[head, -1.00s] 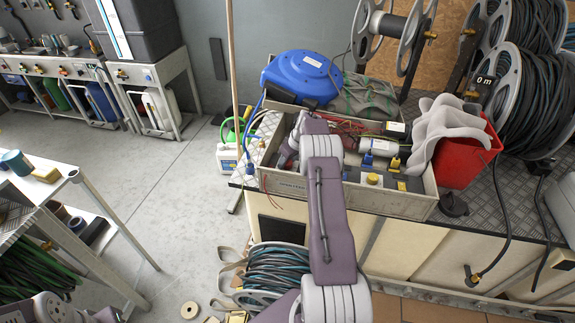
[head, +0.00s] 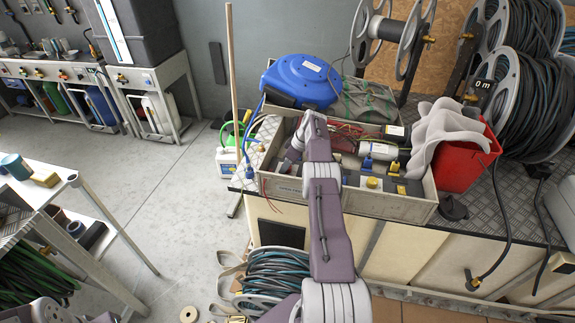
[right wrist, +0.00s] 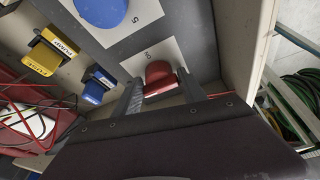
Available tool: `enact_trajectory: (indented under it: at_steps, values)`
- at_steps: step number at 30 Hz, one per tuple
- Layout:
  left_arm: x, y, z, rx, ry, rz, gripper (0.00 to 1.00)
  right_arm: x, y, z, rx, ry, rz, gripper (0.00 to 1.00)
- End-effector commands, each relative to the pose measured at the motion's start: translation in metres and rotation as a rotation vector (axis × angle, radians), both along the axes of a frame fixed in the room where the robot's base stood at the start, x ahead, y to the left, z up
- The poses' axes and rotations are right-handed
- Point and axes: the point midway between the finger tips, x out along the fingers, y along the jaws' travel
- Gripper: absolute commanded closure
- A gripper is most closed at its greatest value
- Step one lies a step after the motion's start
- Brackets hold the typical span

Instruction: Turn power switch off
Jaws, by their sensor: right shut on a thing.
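The red switch knob (right wrist: 159,77) stands on a white label plate inside the crate, in the right wrist view. My right gripper (right wrist: 160,88) has one finger on each side of the knob and is shut on it. In the head view my right arm reaches over the left end of the grey crate (head: 335,198), and the arm hides the knob. A round blue knob (right wrist: 101,10) sits on another white plate beyond the red one. My left gripper is not in view; only part of my left arm shows at the bottom left.
Yellow (right wrist: 45,56) and blue (right wrist: 95,88) connectors, and red wires (right wrist: 20,120), lie beside the switch panel. A blue hose reel (head: 302,78) sits behind the crate. A red bucket (head: 462,160) with grey cloth stands to its right. Open floor (head: 165,190) lies left.

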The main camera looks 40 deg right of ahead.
Motion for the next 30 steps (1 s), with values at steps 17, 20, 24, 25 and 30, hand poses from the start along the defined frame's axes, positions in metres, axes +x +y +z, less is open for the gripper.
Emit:
enact_trajectory:
  at_steps: [17, 20, 24, 25, 30]
  values:
    - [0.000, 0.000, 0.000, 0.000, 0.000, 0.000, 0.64, 0.000, 0.000, 0.000, -0.001, 0.001, 0.001, 0.41]
    - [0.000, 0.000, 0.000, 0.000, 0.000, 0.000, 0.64, -0.001, -0.001, 0.003, -0.001, 0.001, 0.000, 0.41]
    - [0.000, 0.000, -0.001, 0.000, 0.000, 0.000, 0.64, -0.005, -0.003, 0.014, -0.002, 0.000, 0.001, 0.41]
    - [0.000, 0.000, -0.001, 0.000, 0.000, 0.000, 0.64, -0.006, -0.003, 0.017, -0.002, 0.000, 0.001, 0.41]
    - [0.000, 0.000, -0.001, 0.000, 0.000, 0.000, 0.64, -0.017, -0.008, 0.045, -0.003, -0.001, 0.000, 0.41]
